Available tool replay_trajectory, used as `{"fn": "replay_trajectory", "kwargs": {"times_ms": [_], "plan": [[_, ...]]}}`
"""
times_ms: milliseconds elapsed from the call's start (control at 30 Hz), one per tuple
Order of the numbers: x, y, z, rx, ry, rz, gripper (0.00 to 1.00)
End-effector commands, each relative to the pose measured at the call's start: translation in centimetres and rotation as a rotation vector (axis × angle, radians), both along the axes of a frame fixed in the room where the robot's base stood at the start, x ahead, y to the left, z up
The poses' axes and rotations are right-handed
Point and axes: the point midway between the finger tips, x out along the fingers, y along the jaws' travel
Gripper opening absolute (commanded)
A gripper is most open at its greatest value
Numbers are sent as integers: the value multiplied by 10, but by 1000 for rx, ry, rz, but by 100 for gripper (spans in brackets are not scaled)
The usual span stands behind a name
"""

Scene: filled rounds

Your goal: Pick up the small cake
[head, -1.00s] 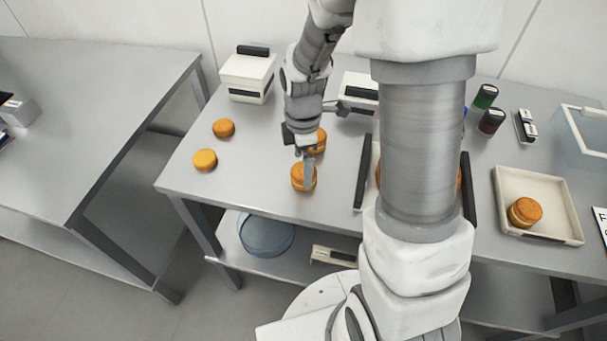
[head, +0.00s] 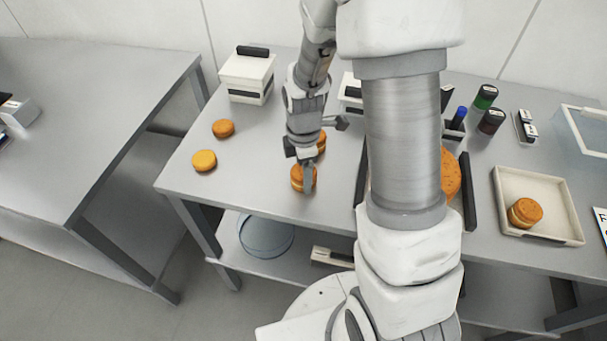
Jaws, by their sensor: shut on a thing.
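My gripper (head: 307,176) points down over the table and is shut on a small orange-brown filled cake (head: 297,182). The cake is at table height near the front edge; I cannot tell whether it still touches the table. A finger covers part of its right side. A second filled cake (head: 321,142) is just behind, partly hidden by my gripper. Two single orange rounds, one farther back (head: 223,128) and one nearer (head: 204,160), lie to the left. Another filled cake (head: 526,212) sits in a cream tray (head: 560,228) at the right.
A larger orange round (head: 451,175) lies between dark bars (head: 468,192), mostly hidden by my arm. A white box (head: 246,76) stands at the back left. The table's front left is clear.

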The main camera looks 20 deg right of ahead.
Motion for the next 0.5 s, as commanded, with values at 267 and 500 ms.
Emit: {"fn": "replay_trajectory", "kwargs": {"times_ms": [267,500], "plan": [[1,0,9,0,-2,-1,52],[1,0,42,1,-6,0,52]]}}
